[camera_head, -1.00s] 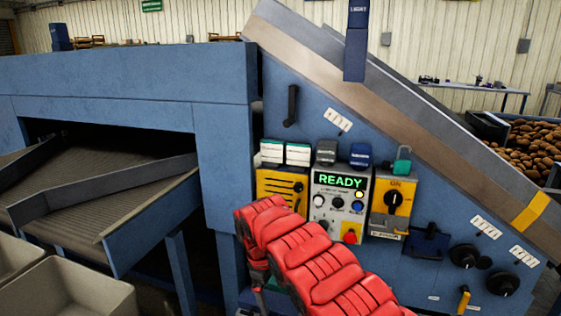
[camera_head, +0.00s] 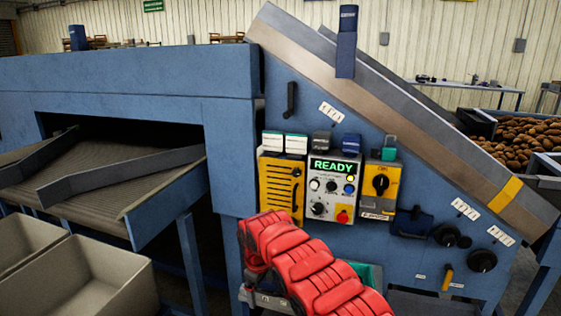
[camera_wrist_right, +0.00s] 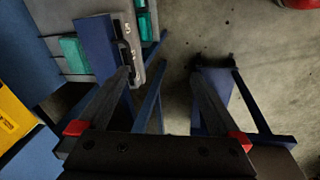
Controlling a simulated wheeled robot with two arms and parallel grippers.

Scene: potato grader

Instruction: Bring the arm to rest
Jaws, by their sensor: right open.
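My right arm (camera_head: 310,270), with red ribbed covers, is bent in front of the grader's control panel (camera_head: 335,190) at the lower middle of the head view. Its gripper (camera_wrist_right: 160,78) shows in the right wrist view with two dark fingers spread wide apart. Nothing is between the fingers, and concrete floor and blue metal legs show beyond them. In the head view the fingertips are hidden or out of frame. My left gripper is not in view.
The blue grader (camera_head: 120,85) fills the left and middle. Its panel has a READY display (camera_head: 333,167), a yellow switch box (camera_head: 381,188) and knobs. Grey bins (camera_head: 95,280) stand at lower left. Potatoes (camera_head: 520,140) lie at right. Teal-and-grey parts (camera_wrist_right: 80,50) are close to the gripper.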

